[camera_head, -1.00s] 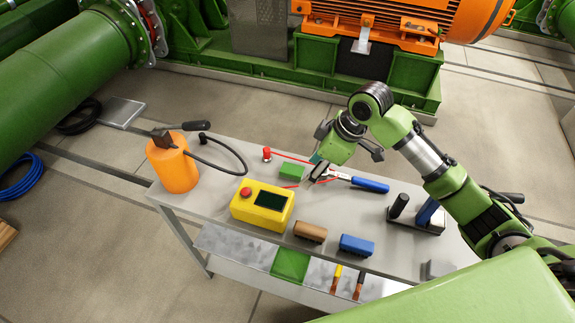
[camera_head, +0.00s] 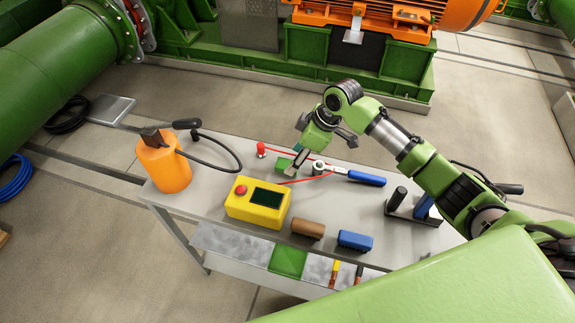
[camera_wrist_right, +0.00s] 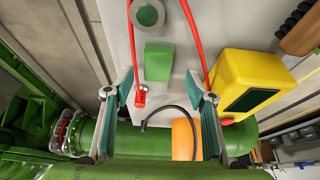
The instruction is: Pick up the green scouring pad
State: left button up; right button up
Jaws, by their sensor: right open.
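The green scouring pad (camera_head: 283,165) is a small green block lying on the grey table, behind the yellow box. My right gripper (camera_head: 322,153) partly covers it in the head view. In the right wrist view the pad (camera_wrist_right: 158,62) lies flat, beyond the open fingertips and roughly centred between them. My right gripper (camera_wrist_right: 160,92) is open and empty, with one finger on each side of the view. I cannot tell its exact height above the table. My left gripper is not in view.
A yellow box with a red button (camera_head: 257,204), an orange canister (camera_head: 162,168), a brown block (camera_head: 308,229) and a blue block (camera_head: 356,241) surround the work area. A red cable (camera_wrist_right: 192,28), a ring-shaped end (camera_wrist_right: 147,14) and a blue-handled tool (camera_head: 366,178) lie close by.

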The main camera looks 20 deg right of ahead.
aim_at(286, 164)
jog(key=x, duration=0.4)
jog(key=shift+w+p, duration=0.25)
jog(key=shift+p, duration=0.1)
jog(key=shift+c, duration=0.7)
jog(key=c, duration=0.9)
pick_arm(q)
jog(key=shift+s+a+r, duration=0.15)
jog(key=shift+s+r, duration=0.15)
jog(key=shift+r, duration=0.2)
pick_arm(e)
jog(key=shift+o, duration=0.2)
jog(key=shift+r, duration=0.1)
jog(key=shift+w+r+b, duration=0.1)
jog(key=shift+r+b, duration=0.25)
jog(key=shift+r, duration=0.2)
jog(key=s+a+r, duration=0.2)
jog(key=s+r, duration=0.2)
jog(key=s+a+r+b, duration=0.1)
jog(key=s+a+r, duration=0.2)
jog(key=s+r, duration=0.1)
jog(key=s+a+r+b, duration=0.1)
jog(key=s+a+r, duration=0.2)
jog(key=shift+s+r, duration=0.4)
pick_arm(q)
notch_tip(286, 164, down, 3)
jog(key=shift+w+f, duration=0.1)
